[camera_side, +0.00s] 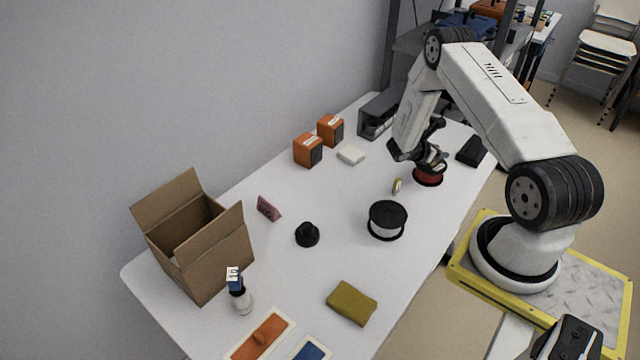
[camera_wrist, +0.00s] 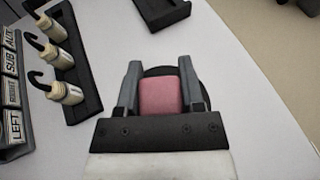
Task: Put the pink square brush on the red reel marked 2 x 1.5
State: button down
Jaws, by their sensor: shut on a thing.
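My gripper (camera_wrist: 161,84) is shut on the pink square brush (camera_wrist: 159,96), which sits between the two grey fingers in the wrist view. A black round flange, apparently the reel's (camera_wrist: 158,71), shows behind the brush and is partly hidden by it. In the side view my gripper (camera_side: 431,163) is directly over the red reel (camera_side: 428,179), which has black flanges and stands on the white table. The brush is not clear in the side view, and I cannot tell whether it touches the reel. The reel's marking is not readable.
A white reel with black flanges (camera_side: 387,224) stands nearer on the table (camera_side: 345,205), with a small tag (camera_side: 397,186) between the reels. A black tray (camera_side: 471,151) lies right of the red reel. A rack with hooked bottles (camera_wrist: 66,92) is left in the wrist view.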

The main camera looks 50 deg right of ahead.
jog(key=shift+f, duration=0.15)
jog(key=shift+c, duration=1.1)
grip_release()
jog(key=shift+w+a+r, duration=0.1)
jog(key=shift+a+r, duration=0.05)
jog(key=shift+r, duration=0.1)
jog(key=v, duration=1.1)
jog(key=shift+a, duration=0.25)
jog(key=shift+w+r, duration=0.1)
